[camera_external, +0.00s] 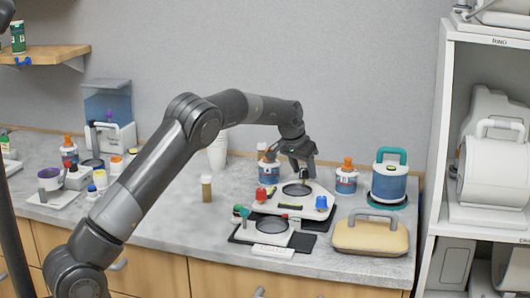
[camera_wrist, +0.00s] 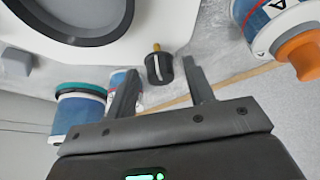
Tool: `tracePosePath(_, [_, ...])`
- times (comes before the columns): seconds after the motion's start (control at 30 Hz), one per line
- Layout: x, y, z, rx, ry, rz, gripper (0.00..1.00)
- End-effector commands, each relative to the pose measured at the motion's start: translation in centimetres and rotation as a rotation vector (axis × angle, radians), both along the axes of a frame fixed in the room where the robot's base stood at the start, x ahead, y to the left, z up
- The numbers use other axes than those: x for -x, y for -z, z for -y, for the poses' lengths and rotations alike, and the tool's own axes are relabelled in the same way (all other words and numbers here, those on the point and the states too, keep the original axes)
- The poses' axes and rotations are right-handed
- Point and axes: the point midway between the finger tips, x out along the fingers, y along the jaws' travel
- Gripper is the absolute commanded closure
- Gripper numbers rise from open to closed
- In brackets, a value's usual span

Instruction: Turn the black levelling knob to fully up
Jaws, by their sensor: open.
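The black levelling knob (camera_wrist: 160,68) shows in the wrist view, with a white stripe on its side and a brass-coloured tip. It sits by the edge of a white device (camera_wrist: 120,50) with a large grey round part. In the external view I see the white device (camera_external: 290,208) with red and blue knobs; the black knob is not clear there, near my gripper. My gripper (camera_external: 300,170) is open over the device's back edge. In the wrist view my fingertips (camera_wrist: 161,68) stand either side of the knob. I cannot tell whether they touch it.
An orange-capped bottle (camera_external: 346,180) and a teal-handled container (camera_external: 389,178) stand right of the device. Another blue-labelled bottle (camera_external: 268,172) stands close left of my gripper. A tan case (camera_external: 371,237) lies in front right.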

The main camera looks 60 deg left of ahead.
Motion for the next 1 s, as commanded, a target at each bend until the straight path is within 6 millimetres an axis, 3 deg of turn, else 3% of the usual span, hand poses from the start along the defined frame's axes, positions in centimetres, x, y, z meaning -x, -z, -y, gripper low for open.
tracePosePath(0.23, [0.1, 0.0, -0.2, 0.003, 0.193, 0.002, 0.52])
tracePosePath(0.77, [4.2, -10.3, 0.4, 0.001, 0.185, 0.004, 0.52])
tracePosePath(1.0, [6.9, -13.0, 3.6, 0.04, 0.072, 0.002, 0.52])
